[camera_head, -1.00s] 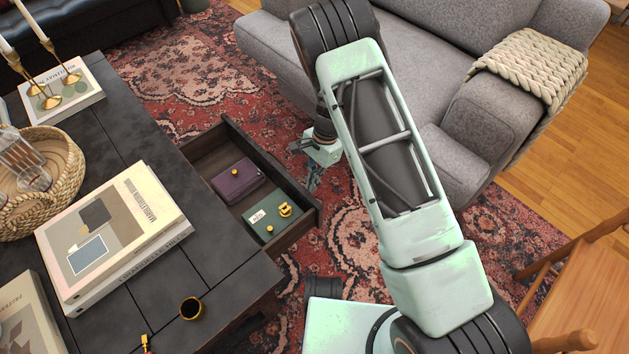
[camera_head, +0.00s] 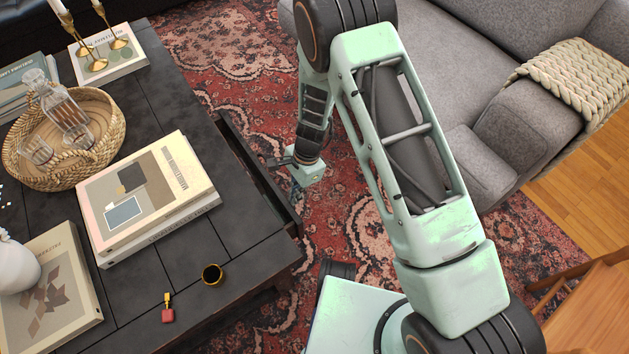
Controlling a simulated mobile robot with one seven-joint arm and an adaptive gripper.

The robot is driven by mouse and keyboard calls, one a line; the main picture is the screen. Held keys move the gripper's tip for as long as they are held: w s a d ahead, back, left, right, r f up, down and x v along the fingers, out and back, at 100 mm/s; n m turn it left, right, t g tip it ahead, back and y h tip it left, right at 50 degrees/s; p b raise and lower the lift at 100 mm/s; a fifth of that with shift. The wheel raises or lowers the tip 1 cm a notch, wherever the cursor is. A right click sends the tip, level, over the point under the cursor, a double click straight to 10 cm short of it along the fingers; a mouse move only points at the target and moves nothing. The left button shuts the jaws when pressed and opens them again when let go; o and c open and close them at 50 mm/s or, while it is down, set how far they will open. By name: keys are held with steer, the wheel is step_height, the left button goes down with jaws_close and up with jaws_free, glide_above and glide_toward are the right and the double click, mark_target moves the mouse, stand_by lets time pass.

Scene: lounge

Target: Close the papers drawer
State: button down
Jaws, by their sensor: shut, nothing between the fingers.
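The papers drawer (camera_head: 262,172) is in the side of the dark coffee table (camera_head: 257,262) that faces my arm. Only a narrow strip of it sticks out past the tabletop edge, and its contents are hidden from view. My gripper (camera_head: 274,163) is shut and empty at the drawer's front, at about the middle of its length. Its fingers point left toward the table. I cannot tell whether they touch the drawer front.
On the table are a large book (camera_head: 150,193), a basket (camera_head: 100,150) with glassware, a black cup (camera_head: 212,275) and a red-tagged key (camera_head: 168,312). A grey sofa (camera_head: 470,55) stands behind my arm, and a wooden chair (camera_head: 600,300) at lower right.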

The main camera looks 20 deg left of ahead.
glide_above(280, 218)
steer(key=shift+s+a+p, duration=0.1)
steer(key=shift+a+p, duration=0.05)
steer(key=shift+p, duration=0.2)
stand_by(0.4)
